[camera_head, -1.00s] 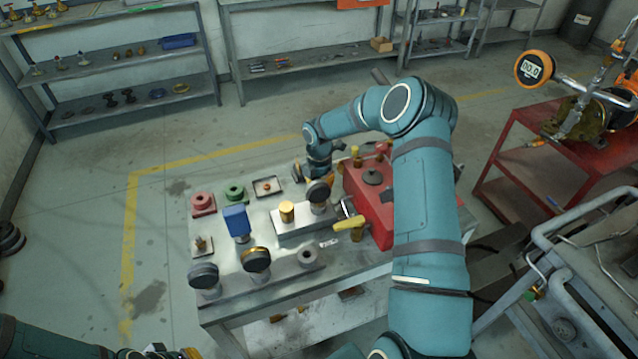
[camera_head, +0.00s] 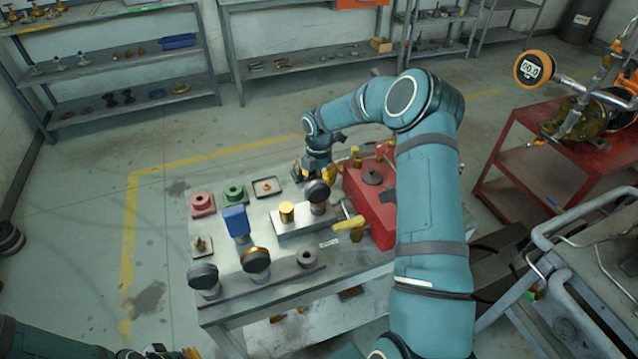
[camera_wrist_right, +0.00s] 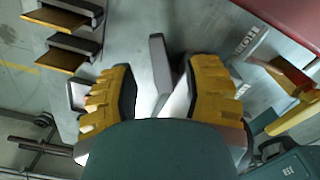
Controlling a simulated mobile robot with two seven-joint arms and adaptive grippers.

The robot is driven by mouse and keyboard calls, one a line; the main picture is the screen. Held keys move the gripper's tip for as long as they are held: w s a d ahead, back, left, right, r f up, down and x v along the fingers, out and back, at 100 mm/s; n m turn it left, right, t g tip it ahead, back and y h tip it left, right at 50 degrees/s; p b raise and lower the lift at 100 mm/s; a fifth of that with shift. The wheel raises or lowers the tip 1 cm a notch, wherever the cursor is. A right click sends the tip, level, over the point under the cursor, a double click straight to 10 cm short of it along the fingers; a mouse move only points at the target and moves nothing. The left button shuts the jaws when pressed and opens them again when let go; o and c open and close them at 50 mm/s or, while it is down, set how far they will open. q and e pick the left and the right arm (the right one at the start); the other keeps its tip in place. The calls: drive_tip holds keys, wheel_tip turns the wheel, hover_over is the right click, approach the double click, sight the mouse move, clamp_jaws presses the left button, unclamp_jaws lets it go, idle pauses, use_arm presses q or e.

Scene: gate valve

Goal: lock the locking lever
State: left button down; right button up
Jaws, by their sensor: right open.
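A lever with a yellow handle (camera_head: 349,223) sticks out toward the left from beside the red box (camera_head: 372,198) on the workbench. In the right wrist view, a grey flat bar (camera_wrist_right: 158,62) stands between the yellow-padded fingers of my right gripper (camera_wrist_right: 162,88). The fingers are spread, with gaps to the bar. I cannot tell for sure which of these is the locking lever. In the head view my right gripper (camera_head: 318,173) is low over the bench, left of the red box and partly hidden. My left gripper (camera_head: 170,354) is cut off at the bottom edge.
The bench also holds a blue block (camera_head: 236,221), a brass cylinder (camera_head: 287,212), a black round knob (camera_head: 317,193) and a front rail (camera_head: 280,270) with more knobs. A red cart (camera_head: 540,165) stands to the right.

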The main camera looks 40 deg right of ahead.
wheel_tip(320, 180, up, 9)
idle(0.3)
